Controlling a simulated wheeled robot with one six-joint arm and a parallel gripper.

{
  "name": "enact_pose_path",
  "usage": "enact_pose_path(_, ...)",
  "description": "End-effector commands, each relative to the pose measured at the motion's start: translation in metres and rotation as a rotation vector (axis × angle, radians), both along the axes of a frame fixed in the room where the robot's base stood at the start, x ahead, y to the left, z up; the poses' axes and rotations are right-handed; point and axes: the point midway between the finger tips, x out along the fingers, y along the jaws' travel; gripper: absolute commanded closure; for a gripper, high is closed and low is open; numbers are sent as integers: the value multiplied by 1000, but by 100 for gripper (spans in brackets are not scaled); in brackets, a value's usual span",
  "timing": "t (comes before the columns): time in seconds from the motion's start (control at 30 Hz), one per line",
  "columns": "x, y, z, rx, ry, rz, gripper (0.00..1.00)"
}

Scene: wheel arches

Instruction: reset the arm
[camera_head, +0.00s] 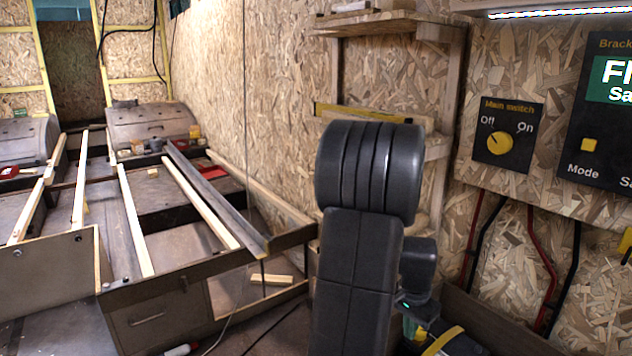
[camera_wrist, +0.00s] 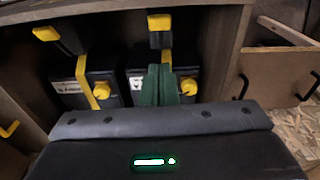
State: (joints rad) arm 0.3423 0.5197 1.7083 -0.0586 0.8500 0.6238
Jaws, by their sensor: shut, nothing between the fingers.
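My black arm (camera_head: 362,200) stands folded upright in the middle of the head view. It hides part of the wooden shelving and the wall behind it. My gripper (camera_wrist: 166,84) shows in the wrist view as two green fingers pressed together, with nothing between them. It points toward an open compartment holding two black boxes, and it covers part of the right box (camera_wrist: 135,88). I cannot tell whether the fingers touch that box. The left box (camera_wrist: 70,95) has a yellow strap and a yellow knob.
Yellow-handled parts hang above the boxes, at left (camera_wrist: 47,34) and right (camera_wrist: 159,24). A wooden panel with a dark handle (camera_wrist: 285,80) stands at right. A main switch panel (camera_head: 508,133) is on the wall. A timber-slatted bench frame (camera_head: 130,225) fills the left.

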Motion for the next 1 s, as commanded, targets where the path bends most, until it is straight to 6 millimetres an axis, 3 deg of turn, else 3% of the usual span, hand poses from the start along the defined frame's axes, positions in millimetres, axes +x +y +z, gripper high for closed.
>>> enact_pose_path(0.4,-50,49,25,10,21,206,100)
enact_pose_path(1.0,-131,102,45,24,49,497,100)
